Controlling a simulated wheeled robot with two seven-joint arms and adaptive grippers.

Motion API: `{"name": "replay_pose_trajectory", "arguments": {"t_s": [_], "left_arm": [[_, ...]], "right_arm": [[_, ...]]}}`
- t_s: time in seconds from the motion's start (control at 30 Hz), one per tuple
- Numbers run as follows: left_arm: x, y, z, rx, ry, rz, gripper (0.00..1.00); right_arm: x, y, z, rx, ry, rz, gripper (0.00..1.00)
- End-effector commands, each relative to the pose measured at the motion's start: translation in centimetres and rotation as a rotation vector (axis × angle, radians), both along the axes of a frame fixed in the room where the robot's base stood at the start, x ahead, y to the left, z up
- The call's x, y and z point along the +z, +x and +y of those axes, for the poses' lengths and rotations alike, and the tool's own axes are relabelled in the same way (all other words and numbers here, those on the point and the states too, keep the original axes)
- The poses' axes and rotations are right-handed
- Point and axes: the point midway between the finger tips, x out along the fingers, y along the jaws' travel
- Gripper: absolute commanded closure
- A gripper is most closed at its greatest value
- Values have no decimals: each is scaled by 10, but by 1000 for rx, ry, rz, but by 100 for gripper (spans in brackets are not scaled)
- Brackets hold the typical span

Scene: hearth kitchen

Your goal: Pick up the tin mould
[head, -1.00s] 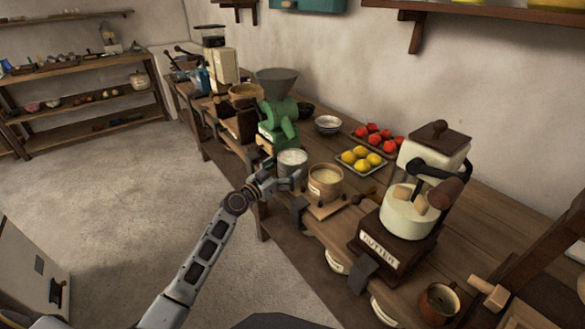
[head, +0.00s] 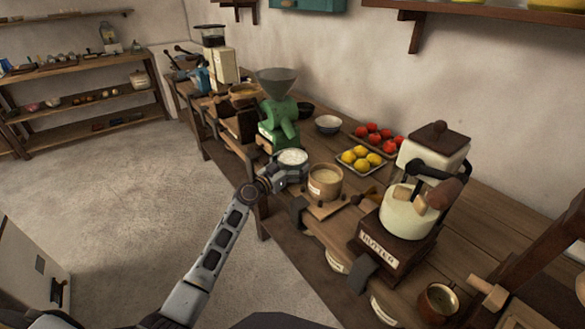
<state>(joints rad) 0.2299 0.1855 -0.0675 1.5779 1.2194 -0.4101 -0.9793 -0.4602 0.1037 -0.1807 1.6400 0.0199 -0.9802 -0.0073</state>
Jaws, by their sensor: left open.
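The tin mould looks to be the small grey round tin (head: 292,157) with white contents, at the front edge of the bench below the green mill. My left gripper (head: 291,172) is open at the tin's near side. Its fingers overlap the tin's lower part in the picture, so most of the tin's wall is hidden. I cannot tell whether the fingers touch it. My right gripper is out of view.
A wooden tub (head: 324,182) stands close on the right of the tin. The green mill (head: 279,112) stands just behind. A tray of lemons (head: 361,159), a bowl (head: 328,124) and the butter churn (head: 408,212) are further right. Floor on the left is clear.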

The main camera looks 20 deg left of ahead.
Motion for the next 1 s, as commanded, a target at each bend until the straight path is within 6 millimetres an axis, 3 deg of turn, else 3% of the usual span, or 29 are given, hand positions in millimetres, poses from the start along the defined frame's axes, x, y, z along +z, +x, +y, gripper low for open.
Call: {"name": "replay_pose_trajectory", "arguments": {"t_s": [0.13, 0.53, 1.0], "left_arm": [[0, 0, 0, 0, 0, 0, 3], [0, 0, 0, 0, 0, 0, 53], [7, 0, 0, 1, -1, -4, 53]], "right_arm": [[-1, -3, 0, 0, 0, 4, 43], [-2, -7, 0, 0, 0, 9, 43], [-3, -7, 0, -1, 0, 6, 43]]}}
